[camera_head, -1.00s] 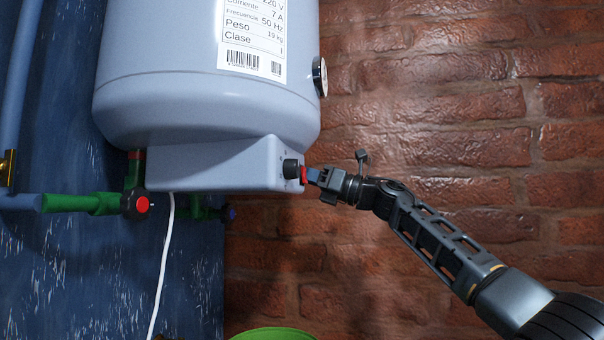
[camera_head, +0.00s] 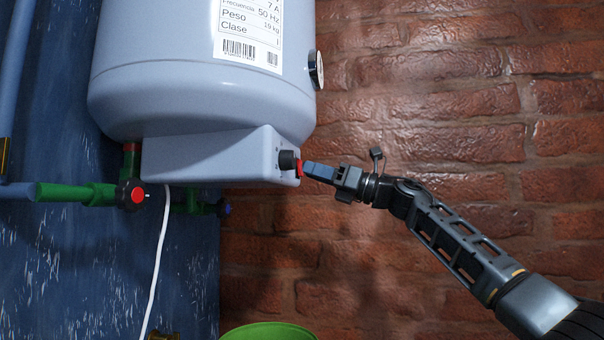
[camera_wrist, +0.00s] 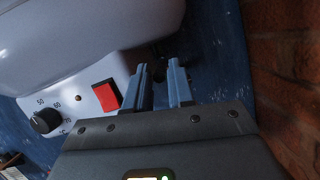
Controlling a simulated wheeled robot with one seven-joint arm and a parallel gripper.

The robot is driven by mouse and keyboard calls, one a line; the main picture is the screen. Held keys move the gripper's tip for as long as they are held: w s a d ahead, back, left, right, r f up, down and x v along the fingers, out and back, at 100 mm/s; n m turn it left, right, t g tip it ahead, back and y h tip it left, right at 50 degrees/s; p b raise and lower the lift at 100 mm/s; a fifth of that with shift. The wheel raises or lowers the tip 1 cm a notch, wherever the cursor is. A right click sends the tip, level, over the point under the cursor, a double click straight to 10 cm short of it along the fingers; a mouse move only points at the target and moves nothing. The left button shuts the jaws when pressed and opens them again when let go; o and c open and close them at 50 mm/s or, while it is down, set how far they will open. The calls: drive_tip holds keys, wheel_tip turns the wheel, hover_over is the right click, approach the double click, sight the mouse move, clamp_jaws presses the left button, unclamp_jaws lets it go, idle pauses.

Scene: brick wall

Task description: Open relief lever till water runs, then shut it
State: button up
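The pale blue water heater (camera_head: 205,85) hangs at upper left, with a control box (camera_head: 205,158) under it. My gripper (camera_head: 304,168) is right of the box, its blue fingers pointing left near the red switch (camera_head: 299,168). In the wrist view, the two fingers (camera_wrist: 159,68) stand apart with a gap and nothing held. The red switch (camera_wrist: 107,95) is left of them there, and dark fittings lie beyond the fingertips in shadow. I cannot make out the relief lever clearly; a small blue part (camera_head: 225,209) shows on the green piping below the heater.
A black dial (camera_wrist: 46,121) is on the box. A green pipe with a red-capped valve (camera_head: 138,195) is at left. A white cable (camera_head: 160,255) hangs down. A green round container (camera_head: 268,330) is at the bottom. Brick wall (camera_head: 430,90) stands behind my arm.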

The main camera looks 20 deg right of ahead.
drive_tip(key=shift+b+v, duration=0.35)
drive_tip(key=shift+v, duration=1.3)
drive_tip(key=shift+s, duration=0.1)
